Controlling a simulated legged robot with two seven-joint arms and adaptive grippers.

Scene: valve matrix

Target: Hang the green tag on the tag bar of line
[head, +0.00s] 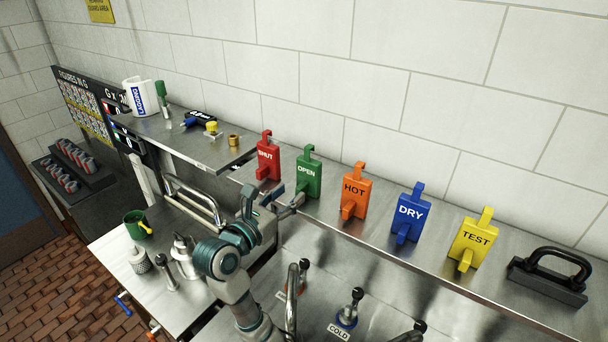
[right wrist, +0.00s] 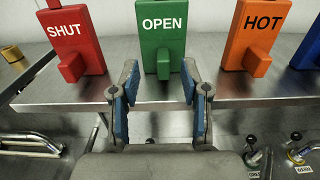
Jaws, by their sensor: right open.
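The green tag (head: 307,177), marked OPEN, stands upright on the steel shelf between the red and orange tags. It has a hook on top and a block jutting from its lower front. It also shows in the right wrist view (right wrist: 162,38). My right gripper (head: 273,199) is open and empty just in front of it. In the right wrist view its fingers (right wrist: 158,84) point at the tag, one on each side of its lower block, and a gap seems to remain. My left gripper is not in view. I cannot make out the tag bar clearly.
The red SHUT tag (head: 268,160) and orange HOT tag (head: 355,192) flank the green one closely. Blue DRY (head: 409,216) and yellow TEST (head: 472,242) tags stand farther right, before a black-handled block (head: 549,279). Valve levers (head: 347,309) and pipes lie below the shelf.

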